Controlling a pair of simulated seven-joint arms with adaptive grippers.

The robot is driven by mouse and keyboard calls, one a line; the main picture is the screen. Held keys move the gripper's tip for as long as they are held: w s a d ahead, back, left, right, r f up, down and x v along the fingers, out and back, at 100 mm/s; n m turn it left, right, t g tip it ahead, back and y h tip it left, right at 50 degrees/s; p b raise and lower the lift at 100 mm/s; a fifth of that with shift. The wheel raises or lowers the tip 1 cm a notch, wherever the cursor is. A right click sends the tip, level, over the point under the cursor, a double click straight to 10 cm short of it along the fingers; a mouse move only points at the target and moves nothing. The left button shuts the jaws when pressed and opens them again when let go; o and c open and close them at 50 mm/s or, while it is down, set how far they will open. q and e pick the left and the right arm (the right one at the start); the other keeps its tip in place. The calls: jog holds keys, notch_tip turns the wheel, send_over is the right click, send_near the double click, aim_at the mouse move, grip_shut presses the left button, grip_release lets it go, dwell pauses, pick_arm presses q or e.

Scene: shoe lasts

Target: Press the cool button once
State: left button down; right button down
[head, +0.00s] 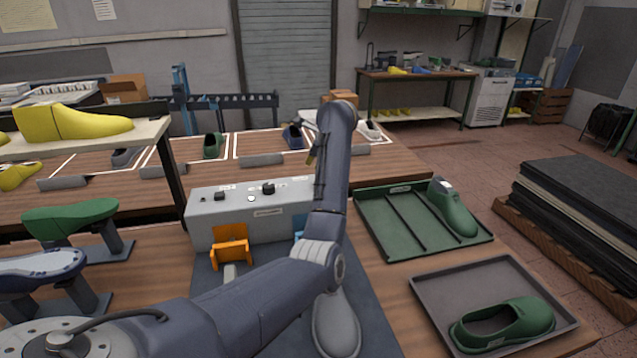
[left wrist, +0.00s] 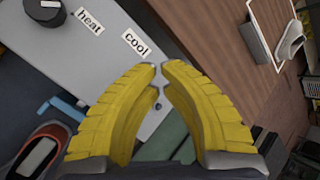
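The grey control box (head: 225,216) stands on the bench in the head view, partly behind my left arm. In the left wrist view its pale top (left wrist: 105,65) carries a "heat" label (left wrist: 90,20) and a "cool" label (left wrist: 135,42). I cannot make out the cool button; my fingers cover the area beside its label. My left gripper (left wrist: 160,68) has yellow ridged fingers, their tips together just past the cool label, with nothing visible gripped. In the head view, most of this gripper is hidden behind my arm. My right gripper is out of view.
A black knob (left wrist: 45,12) stands near the heat label. An orange holder (head: 231,250) is in front of the box. Right of my arm are a green tray (head: 377,232) with a green last (head: 452,208) and a grey tray (head: 440,292) with a green shoe (head: 505,322).

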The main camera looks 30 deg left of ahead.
pick_arm(q)
jog(key=shift+f, duration=1.35)
jog(key=shift+f, duration=1)
dwell(1.6)
jog(key=shift+r, duration=1)
jog(key=shift+r, duration=0.1)
notch_tip(320, 180, up, 5)
jog(key=shift+f, duration=0.1)
dwell(0.5)
jog(key=shift+a, duration=0.1)
dwell(0.6)
